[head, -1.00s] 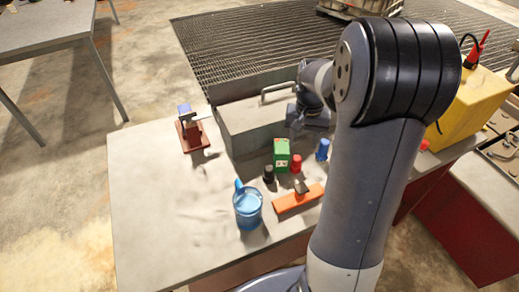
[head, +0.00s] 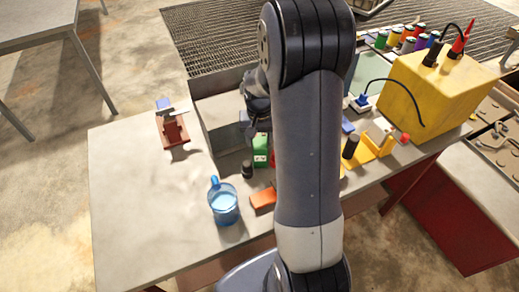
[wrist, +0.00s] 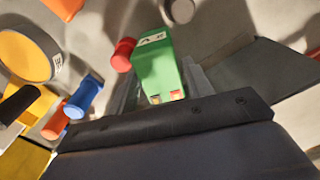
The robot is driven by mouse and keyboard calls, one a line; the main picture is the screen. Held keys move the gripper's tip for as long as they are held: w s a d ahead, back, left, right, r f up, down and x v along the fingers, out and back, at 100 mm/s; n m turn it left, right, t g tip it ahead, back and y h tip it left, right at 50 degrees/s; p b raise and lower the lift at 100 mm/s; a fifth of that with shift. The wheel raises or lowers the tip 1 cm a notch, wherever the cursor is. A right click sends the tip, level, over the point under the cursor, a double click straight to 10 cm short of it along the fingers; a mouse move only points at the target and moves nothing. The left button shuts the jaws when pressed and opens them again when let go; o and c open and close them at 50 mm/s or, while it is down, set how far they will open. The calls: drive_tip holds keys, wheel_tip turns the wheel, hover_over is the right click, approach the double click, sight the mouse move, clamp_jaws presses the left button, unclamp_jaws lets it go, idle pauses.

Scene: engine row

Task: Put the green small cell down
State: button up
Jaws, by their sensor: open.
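The green small cell (head: 260,148) is a box with a light label. It appears to stand upright on the workbench in the head view. In the wrist view the green cell (wrist: 156,65) shows two small metal terminals at its near end. My gripper (head: 257,128) is just above and behind it in the head view. In the wrist view my gripper (wrist: 163,88) is open, with a grey finger on either side of the near end of the cell. I cannot tell if the fingers touch it. My arm hides the area right of the cell.
A red cylinder (wrist: 123,55) is close beside the cell, with a blue one (wrist: 83,97) farther off. A black cylinder (head: 247,169), a blue jug (head: 224,205) and an orange block (head: 262,198) stand nearby. A grey open bin (head: 216,140) is behind. The bench's left (head: 125,200) is clear.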

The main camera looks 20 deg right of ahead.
drive_tip(key=shift+w+d+f+p, duration=0.1)
drive_tip(key=shift+f+p, duration=0.15)
drive_tip(key=shift+f, duration=0.9)
drive_tip(key=shift+w+d+f+p, duration=0.1)
drive_tip(key=shift+f+p, duration=0.15)
drive_tip(key=shift+f, duration=0.85)
drive_tip(key=shift+r, duration=0.1)
clamp_jaws()
